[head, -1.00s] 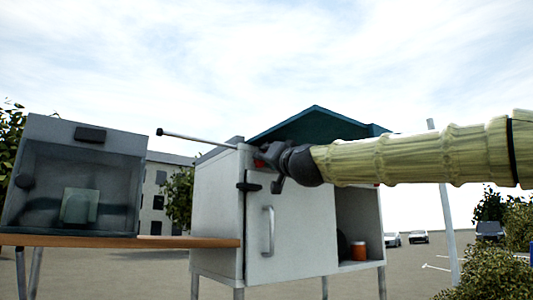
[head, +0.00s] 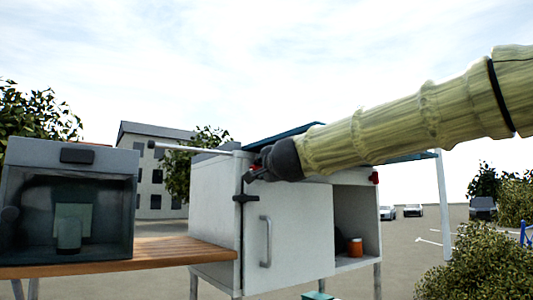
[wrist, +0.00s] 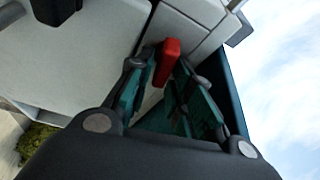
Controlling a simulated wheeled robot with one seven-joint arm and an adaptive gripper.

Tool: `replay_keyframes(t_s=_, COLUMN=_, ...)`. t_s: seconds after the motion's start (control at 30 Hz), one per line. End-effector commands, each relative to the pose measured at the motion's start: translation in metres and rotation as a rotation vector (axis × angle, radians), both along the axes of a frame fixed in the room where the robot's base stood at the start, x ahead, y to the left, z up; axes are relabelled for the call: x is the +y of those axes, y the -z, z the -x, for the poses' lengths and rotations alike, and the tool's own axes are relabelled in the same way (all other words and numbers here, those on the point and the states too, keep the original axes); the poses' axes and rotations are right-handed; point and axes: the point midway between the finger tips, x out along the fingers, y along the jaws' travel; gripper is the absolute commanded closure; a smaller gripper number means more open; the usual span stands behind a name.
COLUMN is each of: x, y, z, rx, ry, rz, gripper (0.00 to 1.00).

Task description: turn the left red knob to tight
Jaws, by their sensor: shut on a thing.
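The left red knob (wrist: 166,62) shows in the wrist view as a red bar between the two finger pads of my gripper (wrist: 162,75). The fingers are shut on it. In the head view only a bit of red (head: 253,169) shows by my gripper (head: 256,172), at the upper left of the cabinet front. My gripper and arm hide most of the knob there. Another red knob (head: 374,178) is on the upper right of the cabinet, free of my gripper. The knob's tight mark cannot be made out.
The grey cabinet (head: 213,215) has a door with a vertical handle (head: 265,242) and an open compartment holding an orange jar (head: 355,247). A black latch (head: 245,198) is below my gripper. A grey rod (head: 190,149) sticks out left. A box with a clear front (head: 68,200) stands on a wooden table (head: 150,252).

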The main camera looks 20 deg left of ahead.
Motion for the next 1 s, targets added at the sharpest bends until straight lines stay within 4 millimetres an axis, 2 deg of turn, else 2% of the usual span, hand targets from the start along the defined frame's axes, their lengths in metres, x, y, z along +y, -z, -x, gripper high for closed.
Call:
replay_keyframes(t_s=0.4, x=0.0019, y=0.0022, z=0.0004, rx=0.149, ry=-0.003, rz=-0.111, gripper=1.00)
replay_keyframes(t_s=0.97, x=0.0018, y=0.0033, z=0.0005, rx=0.167, ry=-0.003, rz=-0.128, gripper=1.00)
replay_keyframes(t_s=1.0, x=0.0018, y=0.0032, z=0.0006, rx=0.167, ry=-0.003, rz=-0.128, gripper=0.73)
